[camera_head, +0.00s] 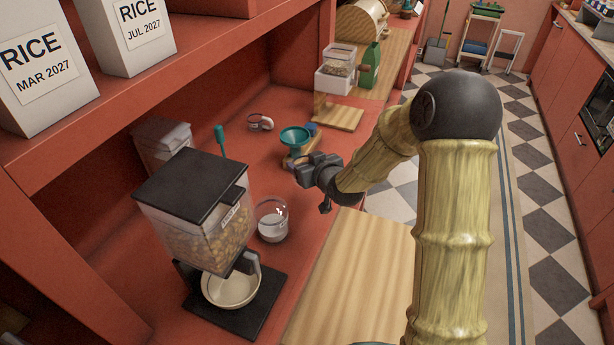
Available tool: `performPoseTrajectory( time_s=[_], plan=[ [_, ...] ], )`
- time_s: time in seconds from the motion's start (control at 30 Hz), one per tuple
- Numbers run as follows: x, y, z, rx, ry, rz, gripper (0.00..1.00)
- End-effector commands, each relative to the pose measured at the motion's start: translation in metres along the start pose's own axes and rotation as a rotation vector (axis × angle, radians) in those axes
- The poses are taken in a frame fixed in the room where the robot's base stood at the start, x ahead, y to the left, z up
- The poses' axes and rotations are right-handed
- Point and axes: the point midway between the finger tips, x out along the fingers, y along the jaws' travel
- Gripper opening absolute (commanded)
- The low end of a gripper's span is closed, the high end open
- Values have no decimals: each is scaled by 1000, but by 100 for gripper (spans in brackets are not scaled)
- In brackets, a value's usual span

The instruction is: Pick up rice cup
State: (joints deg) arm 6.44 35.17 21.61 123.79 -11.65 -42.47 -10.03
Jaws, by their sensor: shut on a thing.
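My gripper (305,171) is over the red counter, just in front of the teal funnel. It is shut on a small clear cup (292,164), which I take to be the rice cup. Only a bit of the cup's rim shows at the jaws; the rest is hidden, and I cannot tell whether it touches the counter. Another small clear cup with a handle and a pale label (261,122) sits farther back on the counter.
A grain dispenser (195,210) stands at the front left over a cream bowl (231,289). A round glass jar with white contents (272,221) stands beside it. The teal funnel (295,139) is close behind my gripper. Rice boxes (42,68) line the upper shelf. A wooden board (352,270) is bare.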

Motion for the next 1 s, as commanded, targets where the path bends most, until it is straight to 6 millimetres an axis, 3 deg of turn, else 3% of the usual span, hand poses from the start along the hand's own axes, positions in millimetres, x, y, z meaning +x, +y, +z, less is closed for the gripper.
performPoseTrajectory(
  time_s=[0.2, 1.0],
  plan=[
    [-8, 2, -18, 0, 1, 2, 47],
    [-8, 2, -19, 0, 0, 2, 47]
  ],
)
